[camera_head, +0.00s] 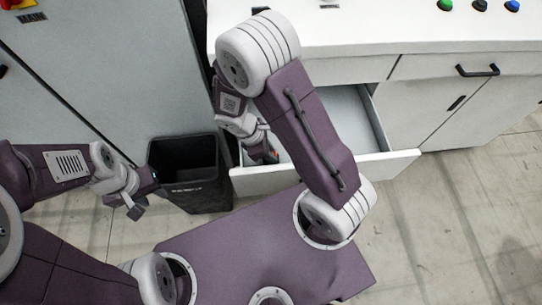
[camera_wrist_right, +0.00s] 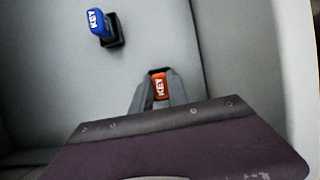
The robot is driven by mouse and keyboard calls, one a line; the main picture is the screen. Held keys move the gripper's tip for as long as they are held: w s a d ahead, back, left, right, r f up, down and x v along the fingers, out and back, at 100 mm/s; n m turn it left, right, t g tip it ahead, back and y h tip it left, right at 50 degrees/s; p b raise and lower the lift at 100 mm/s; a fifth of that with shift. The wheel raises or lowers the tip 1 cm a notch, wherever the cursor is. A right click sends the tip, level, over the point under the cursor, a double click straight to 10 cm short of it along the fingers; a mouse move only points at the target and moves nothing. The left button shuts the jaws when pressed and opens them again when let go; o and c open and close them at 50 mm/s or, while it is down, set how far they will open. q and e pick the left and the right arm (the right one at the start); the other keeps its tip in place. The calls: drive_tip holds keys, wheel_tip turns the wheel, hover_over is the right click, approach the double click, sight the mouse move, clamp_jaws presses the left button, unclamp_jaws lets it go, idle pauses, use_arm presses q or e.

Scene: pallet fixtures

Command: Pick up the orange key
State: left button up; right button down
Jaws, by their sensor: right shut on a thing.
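The orange key (camera_wrist_right: 159,88), marked KEY, is between the two fingertips of my right gripper (camera_wrist_right: 158,90) in the right wrist view. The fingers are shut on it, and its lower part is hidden. A blue key (camera_wrist_right: 98,22) stands in a dark holder to the upper left, apart from the gripper. In the head view, my right gripper (camera_head: 262,150) reaches down into the open drawer (camera_head: 362,165), partly hidden by my own arm. My left gripper (camera_head: 143,196) is beside the black bin, away from the keys; its jaw opening is unclear.
The open drawer juts out from a white cabinet (camera_head: 420,105) with closed doors. A black bin (camera_head: 205,196) stands left of the drawer, close to my left gripper. A tall grey cabinet (camera_head: 105,70) is behind it. The floor (camera_head: 455,215) at right is clear.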

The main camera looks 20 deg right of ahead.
drive_tip(key=shift+r, duration=0.1)
wheel_tip(320, 180, up, 10)
drive_tip(key=p, duration=0.2)
drive_tip(key=shift+p, duration=0.35)
